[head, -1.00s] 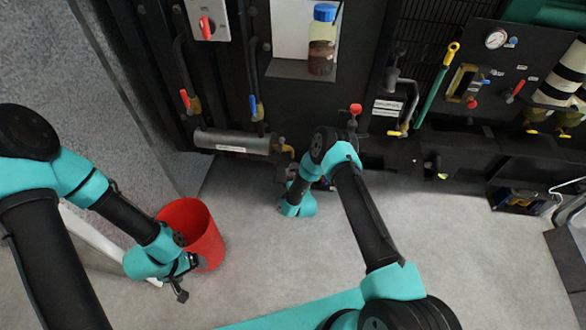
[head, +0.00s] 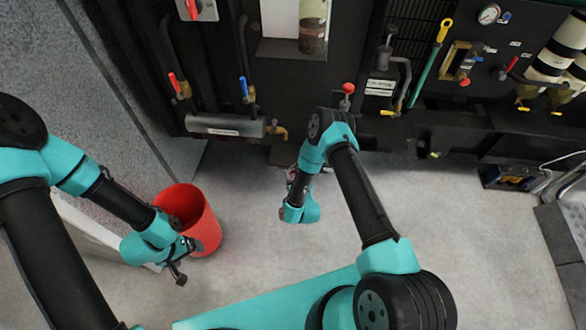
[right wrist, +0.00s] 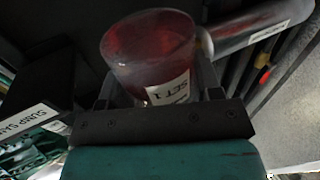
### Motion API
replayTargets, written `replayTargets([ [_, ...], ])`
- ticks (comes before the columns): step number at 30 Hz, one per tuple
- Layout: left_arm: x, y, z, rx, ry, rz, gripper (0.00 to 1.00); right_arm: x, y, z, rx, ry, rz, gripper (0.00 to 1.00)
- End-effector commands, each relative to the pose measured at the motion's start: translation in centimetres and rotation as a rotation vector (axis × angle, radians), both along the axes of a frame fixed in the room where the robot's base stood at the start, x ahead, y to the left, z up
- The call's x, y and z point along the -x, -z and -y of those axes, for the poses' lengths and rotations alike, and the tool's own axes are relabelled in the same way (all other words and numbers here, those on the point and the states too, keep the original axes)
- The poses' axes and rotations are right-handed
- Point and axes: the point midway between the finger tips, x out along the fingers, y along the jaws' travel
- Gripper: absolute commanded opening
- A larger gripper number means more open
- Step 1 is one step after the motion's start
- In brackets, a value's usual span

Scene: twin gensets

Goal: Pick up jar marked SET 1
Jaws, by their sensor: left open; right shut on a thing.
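The jar marked SET 1 (right wrist: 150,55) is a clear, round jar with a dark red content and a white label, seen in the right wrist view. My right gripper (right wrist: 155,88) is shut on it, with one finger on each side. In the head view my right wrist hides most of that gripper and the jar low in front of the dark machine. My left gripper (head: 179,273) is open and empty, beside the red bucket's lower part.
The red bucket (head: 205,225) stands on the grey floor by the left arm. A labelled grey cylinder (head: 225,125) with a brass tap is close to the right gripper. A clear bottle with dark sediment (head: 312,35) stands on a shelf above.

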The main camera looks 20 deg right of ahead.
Motion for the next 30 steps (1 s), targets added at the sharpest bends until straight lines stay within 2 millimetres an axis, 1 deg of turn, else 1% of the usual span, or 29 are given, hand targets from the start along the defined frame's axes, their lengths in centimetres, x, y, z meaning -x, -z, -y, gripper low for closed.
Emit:
replayTargets([
  [6, 0.0, 0.0, 0.0, 0.0, 0.0, 0.0, 0.88, 1.8, 0.0, -0.1, 0.0, 0.0, 0.0, 0.28],
  [12, 0.0, 0.0, 0.0, 0.0, 0.0, 0.0, 0.88, 2.8, 0.0, -0.1, -0.001, 0.0, 0.001, 0.28],
  [19, 0.0, 0.0, 0.0, 0.0, 0.0, 0.0, 0.88, 3.3, -0.1, -0.1, -0.001, 0.0, 0.001, 0.28],
  [30, 0.0, 0.0, 0.0, 0.0, 0.0, 0.0, 0.88, 3.4, -0.1, -0.1, -0.001, 0.0, 0.001, 0.28],
])
